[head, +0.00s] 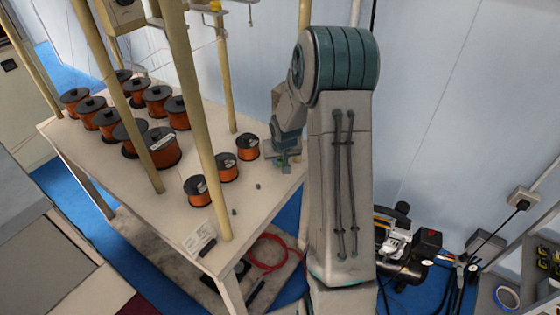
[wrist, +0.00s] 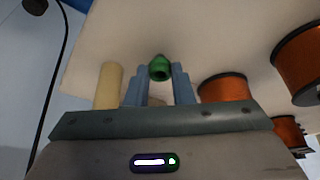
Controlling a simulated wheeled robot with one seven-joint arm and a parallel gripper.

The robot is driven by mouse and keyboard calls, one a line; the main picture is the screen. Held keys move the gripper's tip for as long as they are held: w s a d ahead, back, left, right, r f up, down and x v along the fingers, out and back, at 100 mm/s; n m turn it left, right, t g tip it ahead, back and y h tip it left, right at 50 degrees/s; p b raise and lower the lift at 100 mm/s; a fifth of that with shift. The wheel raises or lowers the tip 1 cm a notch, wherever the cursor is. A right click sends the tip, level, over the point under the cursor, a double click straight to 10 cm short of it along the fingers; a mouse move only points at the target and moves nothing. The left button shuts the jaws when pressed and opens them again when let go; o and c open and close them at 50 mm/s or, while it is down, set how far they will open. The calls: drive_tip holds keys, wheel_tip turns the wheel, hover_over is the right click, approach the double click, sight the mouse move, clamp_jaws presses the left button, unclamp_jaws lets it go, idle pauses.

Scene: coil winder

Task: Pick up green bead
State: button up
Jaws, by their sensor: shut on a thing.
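The green bead (wrist: 159,67) is between the fingertips of my gripper (wrist: 160,82) in the wrist view. My gripper is shut on it, one blue-grey finger on each side. The pale tabletop (wrist: 190,30) lies behind the bead. In the head view my gripper (head: 283,158) is at the right end of the white table, beside the nearest small spool. The bead itself is hard to make out there.
Orange wire spools (head: 161,146) with black flanges stand on the table (head: 150,190). A small spool (head: 247,147) is just left of my gripper. Wooden posts (head: 206,130) rise from the table. Two small dark pieces (head: 257,186) lie near the front. A blue wall is behind.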

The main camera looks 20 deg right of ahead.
drive_tip(key=v, duration=0.2)
drive_tip(key=shift+s+a+r+b, duration=0.1)
drive_tip(key=shift+s+r+b, duration=0.1)
drive_tip(key=shift+r+b, duration=0.15)
drive_tip(key=s+a, duration=0.3)
drive_tip(key=s, duration=1.3)
drive_tip(key=shift+s+b, duration=0.25)
drive_tip(key=shift+b, duration=0.15)
drive_tip(key=shift+a+r, duration=0.1)
drive_tip(key=shift+a, duration=0.05)
